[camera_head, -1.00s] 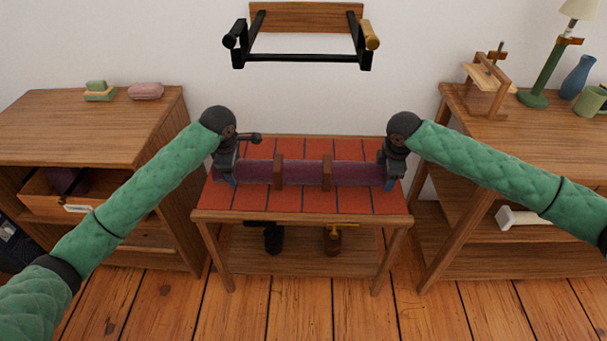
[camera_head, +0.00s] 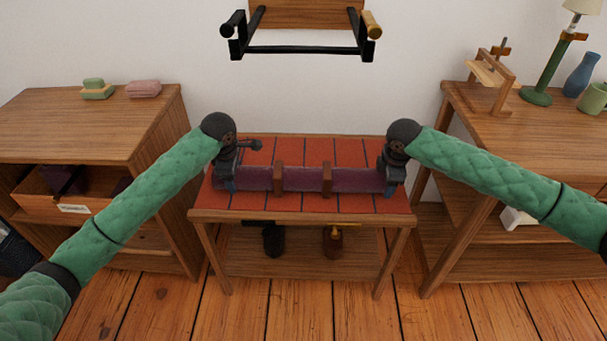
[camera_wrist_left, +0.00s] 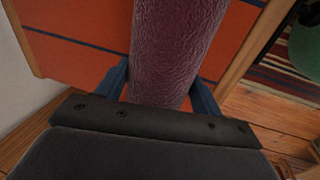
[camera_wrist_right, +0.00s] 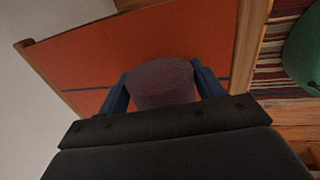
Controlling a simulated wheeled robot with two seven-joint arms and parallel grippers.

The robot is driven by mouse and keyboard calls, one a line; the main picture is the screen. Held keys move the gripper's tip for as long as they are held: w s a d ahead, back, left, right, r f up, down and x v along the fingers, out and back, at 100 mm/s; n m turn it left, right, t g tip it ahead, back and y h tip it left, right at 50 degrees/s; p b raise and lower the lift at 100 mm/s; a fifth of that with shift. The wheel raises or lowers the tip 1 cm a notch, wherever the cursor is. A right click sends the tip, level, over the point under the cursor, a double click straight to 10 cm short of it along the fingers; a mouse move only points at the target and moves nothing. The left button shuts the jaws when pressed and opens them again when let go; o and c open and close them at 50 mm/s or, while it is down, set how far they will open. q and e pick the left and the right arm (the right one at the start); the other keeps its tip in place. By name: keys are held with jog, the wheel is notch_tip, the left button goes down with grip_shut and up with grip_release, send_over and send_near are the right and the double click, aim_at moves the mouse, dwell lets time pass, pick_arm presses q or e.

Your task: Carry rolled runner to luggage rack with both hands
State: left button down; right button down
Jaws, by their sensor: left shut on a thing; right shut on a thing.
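The rolled runner (camera_head: 303,180) is a dark purple roll with two brown bands, lying level across the picture. My left gripper (camera_head: 230,184) is shut on its left end and my right gripper (camera_head: 391,186) on its right end. In the left wrist view the runner (camera_wrist_left: 175,45) runs between the blue fingers. In the right wrist view its end (camera_wrist_right: 160,85) sits between them. Below it is a low wooden stand with a red, dark-lined top (camera_head: 300,152), seemingly the luggage rack. I cannot tell whether the runner touches that top.
A black wall rail (camera_head: 305,50) is above the stand. A wooden cabinet (camera_head: 90,130) with soaps stands left; a wooden table (camera_head: 540,135) with a green lamp (camera_head: 550,70) and a blue vase (camera_head: 581,75) stands right. Dark and brown items are on the stand's lower shelf (camera_head: 305,262).

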pick_arm(q)
jog(key=shift+f, duration=0.2)
pick_arm(e)
jog(key=shift+f, duration=0.15)
pick_arm(q)
jog(key=shift+c, duration=1.2)
grip_release()
pick_arm(e)
jog(key=shift+c, duration=1.2)
grip_release()
pick_arm(q)
jog(key=r, duration=0.3)
jog(key=s+r, duration=0.1)
jog(key=r, duration=0.3)
jog(key=s+r, duration=0.1)
jog(key=r, duration=0.3)
jog(key=shift+s, duration=0.1)
jog(key=shift+s+r, duration=0.1)
jog(key=shift+r, duration=0.25)
pick_arm(e)
jog(key=r, duration=0.4)
jog(key=s+r, duration=0.1)
jog(key=r, duration=0.2)
jog(key=s+r, duration=0.1)
jog(key=r, duration=0.3)
jog(key=shift+s+r, duration=0.2)
jog(key=shift+r, duration=0.15)
